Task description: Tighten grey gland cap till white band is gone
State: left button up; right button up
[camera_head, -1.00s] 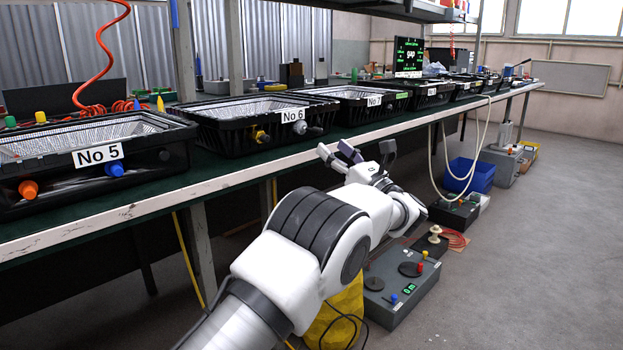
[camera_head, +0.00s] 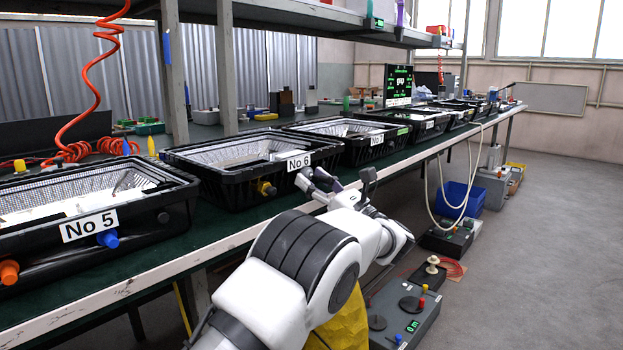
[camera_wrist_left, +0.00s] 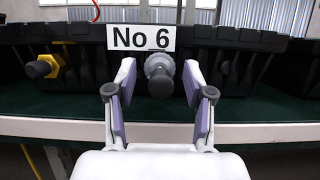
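The housing labelled No 6 (camera_head: 215,187) is a black tray on the bench; its label plate also shows in the left wrist view (camera_wrist_left: 141,38). Its grey gland cap (camera_wrist_left: 158,66) sticks out below the plate, with a dark round end (camera_wrist_left: 160,84) facing me. My left gripper (camera_wrist_left: 159,72) is open, one finger on each side of the cap, with visible gaps. In the head view the left gripper (camera_head: 335,183) is at the front of No 6 and hides most of the cap. I cannot make out a white band. My right gripper is out of view.
A yellow gland (camera_wrist_left: 42,67) sits left of the grey one. Housing No 5 (camera_head: 150,222) stands to the left, and No 7 (camera_head: 360,148) to the right. The bench's pale front edge (camera_head: 130,283) runs below my gripper. A grey control box (camera_head: 405,312) stands on the floor.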

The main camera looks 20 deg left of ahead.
pick_arm(q)
grip_shut()
jog(key=shift+a+m+t+h, duration=0.1)
jog(key=shift+m+t+h, duration=0.3)
jog(key=shift+m, duration=0.8)
jog(key=shift+s+m+t, duration=0.1)
jog(key=shift+m+t, duration=0.5)
jog(key=shift+m, duration=0.3)
jog(key=shift+o, duration=2.1)
grip_release()
